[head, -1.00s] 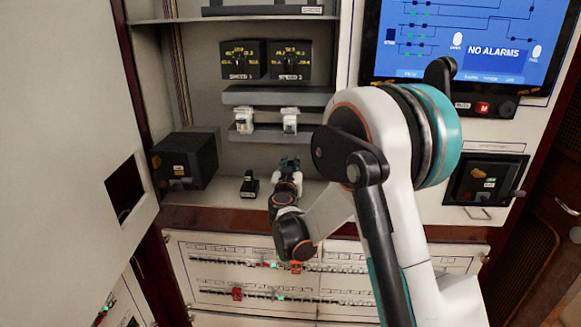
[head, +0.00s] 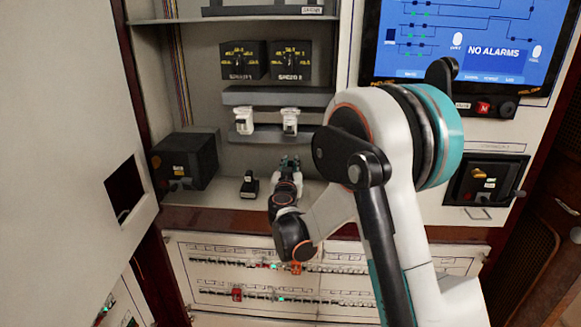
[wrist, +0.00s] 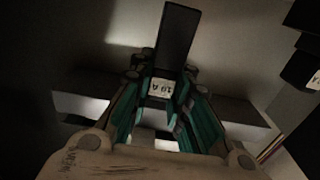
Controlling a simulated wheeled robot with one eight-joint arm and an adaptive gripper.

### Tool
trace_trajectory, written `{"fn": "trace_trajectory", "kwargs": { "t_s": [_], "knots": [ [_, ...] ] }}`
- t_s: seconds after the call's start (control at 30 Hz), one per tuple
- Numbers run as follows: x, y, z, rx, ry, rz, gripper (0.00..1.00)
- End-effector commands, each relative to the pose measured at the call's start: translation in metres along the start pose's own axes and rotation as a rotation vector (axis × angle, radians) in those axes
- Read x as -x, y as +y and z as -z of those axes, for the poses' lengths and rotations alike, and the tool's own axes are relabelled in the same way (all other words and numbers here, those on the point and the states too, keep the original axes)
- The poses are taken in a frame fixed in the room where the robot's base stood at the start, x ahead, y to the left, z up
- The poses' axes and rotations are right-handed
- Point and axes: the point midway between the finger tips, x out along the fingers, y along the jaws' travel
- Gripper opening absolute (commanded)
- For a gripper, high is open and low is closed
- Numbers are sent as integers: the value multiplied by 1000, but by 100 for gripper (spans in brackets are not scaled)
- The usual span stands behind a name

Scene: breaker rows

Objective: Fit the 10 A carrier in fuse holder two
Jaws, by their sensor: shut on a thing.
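My gripper (head: 289,162) is at the shelf, below the right white fuse holder (head: 290,121) and apart from it. A second white fuse holder (head: 243,120) is to its left; I cannot read numbers on either. In the wrist view my gripper (wrist: 165,105) has its teal fingers on both sides of a dark carrier (wrist: 176,38) with a pale label reading 10 A. The gripper is shut on this carrier. In the head view the fingers mostly hide the carrier.
A small black piece (head: 249,185) stands on the shelf left of my gripper. A black box (head: 185,163) is further left. Grey rails (head: 270,97) run above and behind the holders. Two speed dials (head: 243,60) sit higher. An open door (head: 75,120) bounds the left.

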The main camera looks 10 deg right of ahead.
Motion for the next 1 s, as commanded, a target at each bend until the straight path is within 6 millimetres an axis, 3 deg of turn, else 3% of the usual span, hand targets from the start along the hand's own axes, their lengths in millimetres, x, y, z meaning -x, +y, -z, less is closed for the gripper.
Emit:
{"fn": "trace_trajectory", "kwargs": {
  "t_s": [1.0],
  "knots": [
    [0, 0, -12, 0, 0, 0, 0]
  ]
}}
